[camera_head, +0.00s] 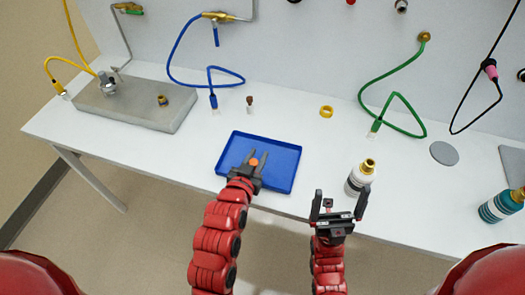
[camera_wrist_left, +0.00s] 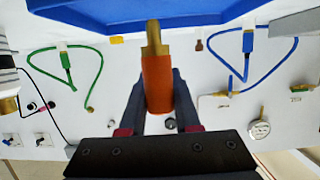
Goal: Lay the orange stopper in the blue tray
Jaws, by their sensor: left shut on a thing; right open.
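The blue tray (camera_head: 283,172) lies on the white bench near its front edge. My left gripper (camera_head: 256,157) is over the tray and shut on the orange stopper (camera_head: 254,162). In the left wrist view the stopper (camera_wrist_left: 157,84) sits between the fingers, its brass-coloured end pointing away from the gripper towards the tray (camera_wrist_left: 90,12). How far the stopper is above the tray floor is hard to tell. My right gripper (camera_head: 339,200) is open and empty at the bench's front edge, right of the tray.
A white bottle with a gold cap (camera_head: 359,177) stands close to my right gripper. A small brown-topped vial (camera_head: 249,104) and a yellow ring (camera_head: 326,111) are behind the tray. A grey block (camera_head: 140,110) is at left, a teal bottle (camera_head: 502,205) at far right.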

